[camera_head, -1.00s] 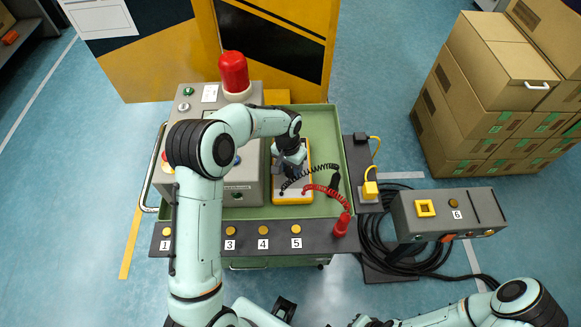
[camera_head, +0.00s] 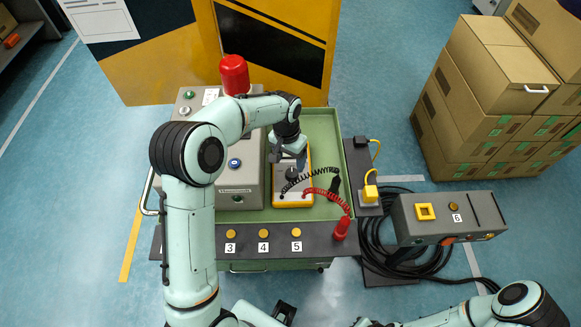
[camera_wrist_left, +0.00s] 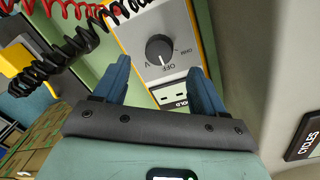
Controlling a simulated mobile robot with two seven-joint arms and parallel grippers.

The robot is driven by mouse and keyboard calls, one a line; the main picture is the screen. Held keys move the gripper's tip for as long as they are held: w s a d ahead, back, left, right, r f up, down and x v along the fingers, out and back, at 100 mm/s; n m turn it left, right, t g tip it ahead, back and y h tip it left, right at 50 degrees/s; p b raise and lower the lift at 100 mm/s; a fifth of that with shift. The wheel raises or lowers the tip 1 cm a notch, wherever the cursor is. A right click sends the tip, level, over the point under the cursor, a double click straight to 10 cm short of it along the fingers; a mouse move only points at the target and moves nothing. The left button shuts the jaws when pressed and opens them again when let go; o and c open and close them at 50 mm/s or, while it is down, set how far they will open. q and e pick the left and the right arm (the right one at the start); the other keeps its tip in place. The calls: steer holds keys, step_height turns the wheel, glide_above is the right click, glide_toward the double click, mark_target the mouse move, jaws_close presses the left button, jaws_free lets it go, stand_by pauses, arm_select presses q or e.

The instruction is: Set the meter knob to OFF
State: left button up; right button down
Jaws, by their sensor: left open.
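The meter (camera_head: 293,199) is a yellow-edged box with a pale face, lying in the green tray of the cart. My left gripper (camera_head: 288,157) is over the back part of the meter. In the left wrist view its open blue fingers (camera_wrist_left: 159,67) stand either side of the knob, apart from it. My right gripper is not visible.
Red and black coiled cords (camera_head: 325,193) run across the meter's front right. A grey control box (camera_head: 240,188) stands close on its left, with a red beacon (camera_head: 234,74) behind. A yellow plug (camera_head: 370,192) sits right of the tray. Cartons (camera_head: 490,95) stand far right.

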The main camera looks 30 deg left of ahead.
mark_target(289, 172)
arm_select(q)
step_height(289, 172, up, 7)
steer(key=shift+a, duration=0.15)
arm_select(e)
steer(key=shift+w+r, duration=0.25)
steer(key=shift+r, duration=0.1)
arm_select(q)
steer(key=shift+f, duration=0.2)
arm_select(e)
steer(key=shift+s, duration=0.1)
